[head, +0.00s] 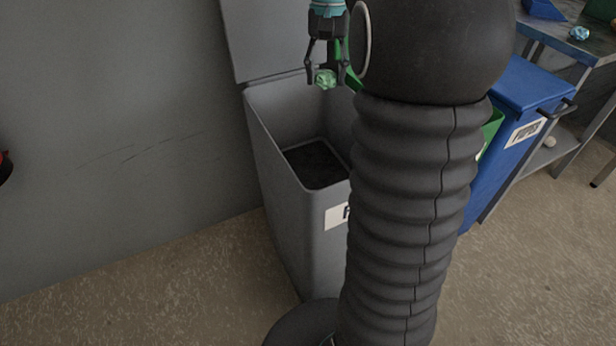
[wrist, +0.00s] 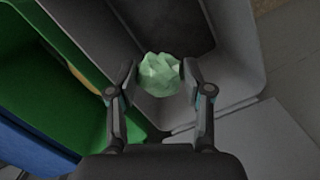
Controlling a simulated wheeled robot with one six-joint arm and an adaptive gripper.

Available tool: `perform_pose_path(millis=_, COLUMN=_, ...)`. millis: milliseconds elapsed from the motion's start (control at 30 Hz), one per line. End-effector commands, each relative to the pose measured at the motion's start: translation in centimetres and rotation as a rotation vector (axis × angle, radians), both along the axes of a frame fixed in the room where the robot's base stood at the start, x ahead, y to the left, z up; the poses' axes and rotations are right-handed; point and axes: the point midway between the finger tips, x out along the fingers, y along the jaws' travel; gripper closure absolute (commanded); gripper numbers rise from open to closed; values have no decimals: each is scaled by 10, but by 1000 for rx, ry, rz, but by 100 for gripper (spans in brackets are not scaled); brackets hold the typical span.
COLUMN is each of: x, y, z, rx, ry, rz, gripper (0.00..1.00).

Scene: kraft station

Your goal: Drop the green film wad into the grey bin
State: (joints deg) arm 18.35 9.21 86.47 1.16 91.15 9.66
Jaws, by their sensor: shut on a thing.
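The green film wad (head: 326,79) is a small, pale green crumpled lump. My gripper (head: 325,74) is shut on it and holds it above the opening of the grey bin (head: 277,141), near the bin's back edge. In the wrist view the wad (wrist: 160,74) sits between the two fingertips, with the bin's inside (wrist: 222,60) below it. The bin's lid (head: 262,40) stands open against the wall. The bin's label is partly hidden behind my arm.
Right of the grey bin are a green bin (head: 492,130), mostly hidden by my arm, and a blue bin (head: 520,95) labelled for paper. A metal table (head: 590,45) stands at the far right, with a small light-blue wad (head: 579,33) on it. The floor at left is clear.

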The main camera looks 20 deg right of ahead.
Motion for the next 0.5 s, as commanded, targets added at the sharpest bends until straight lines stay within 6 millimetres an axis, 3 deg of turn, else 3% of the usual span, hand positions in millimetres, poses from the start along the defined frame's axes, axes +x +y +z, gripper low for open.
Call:
perform_pose_path(millis=267, x=-1, y=-2, z=-17, rx=0, ry=2, rz=-5, gripper=62)
perform_pose_path(millis=500, x=-1, y=-1, z=-48, rx=0, ry=1, rz=-3, gripper=62)
